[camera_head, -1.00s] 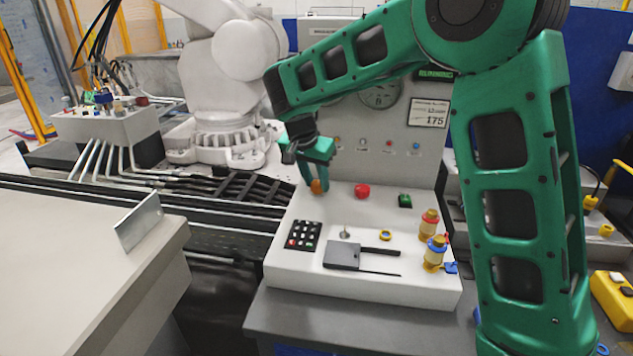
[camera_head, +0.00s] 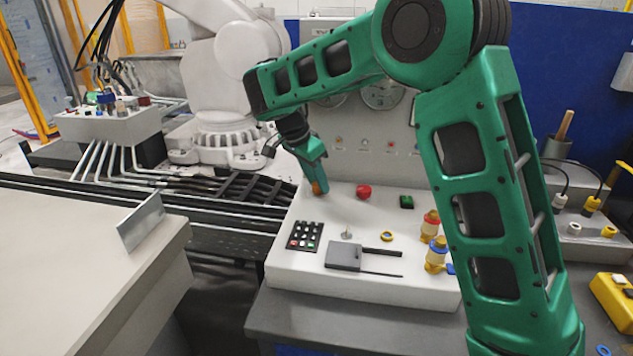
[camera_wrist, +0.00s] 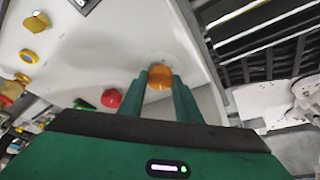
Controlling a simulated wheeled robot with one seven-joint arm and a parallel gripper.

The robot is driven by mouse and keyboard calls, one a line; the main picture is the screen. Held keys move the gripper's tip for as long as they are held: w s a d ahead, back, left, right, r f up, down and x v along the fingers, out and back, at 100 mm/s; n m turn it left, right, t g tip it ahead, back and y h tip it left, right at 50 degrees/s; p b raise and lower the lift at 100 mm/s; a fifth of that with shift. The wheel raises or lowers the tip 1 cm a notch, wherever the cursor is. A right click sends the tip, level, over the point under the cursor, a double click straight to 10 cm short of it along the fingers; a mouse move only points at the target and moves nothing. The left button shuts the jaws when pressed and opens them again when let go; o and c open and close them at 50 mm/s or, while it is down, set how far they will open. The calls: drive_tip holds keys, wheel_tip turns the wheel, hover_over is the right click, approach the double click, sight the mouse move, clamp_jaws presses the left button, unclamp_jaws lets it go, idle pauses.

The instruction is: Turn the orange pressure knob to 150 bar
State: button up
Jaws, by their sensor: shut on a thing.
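The orange knob (camera_head: 316,188) sits on the white control panel (camera_head: 290,275), near its back left corner. My gripper (camera_head: 317,180) reaches down over it, and its green fingers are shut on it. In the wrist view the orange knob (camera_wrist: 159,78) shows between the two fingertips of my gripper (camera_wrist: 160,82). A round gauge (camera_head: 384,92) on the upright back board is partly hidden by my arm, and its reading is too small to tell. The sign with a number that showed on the board is now hidden behind my arm.
A red button (camera_head: 363,192) and a green switch (camera_head: 406,202) stand right of the knob. A keypad (camera_head: 304,237), a dark flat plate (camera_head: 343,256) and red, blue and yellow fittings (camera_head: 436,255) are nearer the front. A white robot arm (camera_head: 222,100) stands behind left.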

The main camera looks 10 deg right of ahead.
drive_tip(key=shift+w+r, duration=0.15)
drive_tip(key=o, duration=1)
drive_tip(key=shift+c, duration=0.2)
drive_tip(key=shift+o, duration=0.5)
drive_tip(key=v, duration=1)
drive_tip(key=shift+a+r, duration=0.2)
drive_tip(key=shift+r, duration=0.1)
